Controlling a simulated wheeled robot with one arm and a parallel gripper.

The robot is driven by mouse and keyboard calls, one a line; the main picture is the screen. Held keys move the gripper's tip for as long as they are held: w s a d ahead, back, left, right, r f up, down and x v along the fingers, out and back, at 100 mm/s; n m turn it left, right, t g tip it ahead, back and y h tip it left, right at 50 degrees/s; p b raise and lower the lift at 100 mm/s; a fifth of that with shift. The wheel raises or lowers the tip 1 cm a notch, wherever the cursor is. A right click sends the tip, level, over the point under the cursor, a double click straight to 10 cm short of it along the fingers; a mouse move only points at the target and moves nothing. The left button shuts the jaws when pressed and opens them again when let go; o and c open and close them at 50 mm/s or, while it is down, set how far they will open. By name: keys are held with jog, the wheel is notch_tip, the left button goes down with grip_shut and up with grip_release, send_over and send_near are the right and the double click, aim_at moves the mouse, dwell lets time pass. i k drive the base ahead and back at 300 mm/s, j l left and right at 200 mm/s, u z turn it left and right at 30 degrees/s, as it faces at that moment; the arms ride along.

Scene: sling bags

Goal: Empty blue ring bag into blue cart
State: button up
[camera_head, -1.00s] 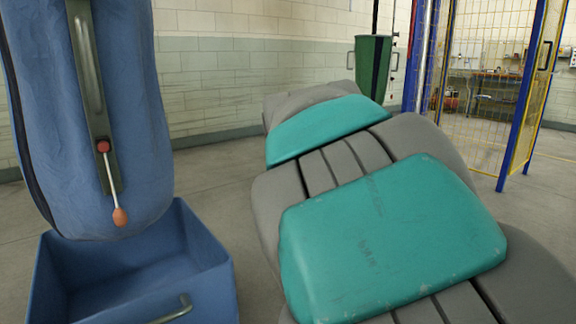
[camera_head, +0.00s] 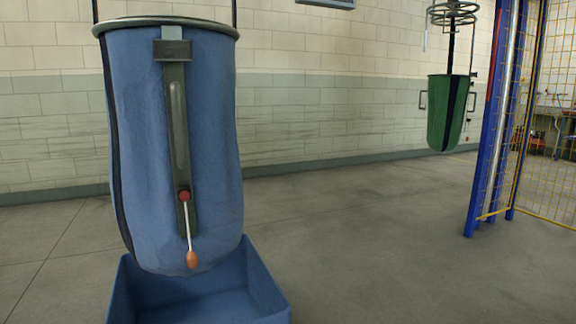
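The blue ring bag (camera_head: 145,140) hangs upright at the left, with a metal ring (camera_head: 165,22) around its top. A dark metal strip (camera_head: 180,110) runs down its front. A red knob (camera_head: 184,196) sits low on the strip, and a white cord with an orange handle (camera_head: 192,259) hangs from it. The blue cart (camera_head: 262,278) stands below the bag. The bag's bottom hides part of the cart, and the cart's visible inside looks empty. My gripper is not in view.
A green bag (camera_head: 446,112) hangs from a round frame farther back at the right. A blue post with yellow mesh fencing (camera_head: 550,120) stands at the right edge. The floor (camera_head: 380,240) between is clear.

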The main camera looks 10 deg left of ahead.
aim_at(185, 196)
jog(key=u, duration=1.3)
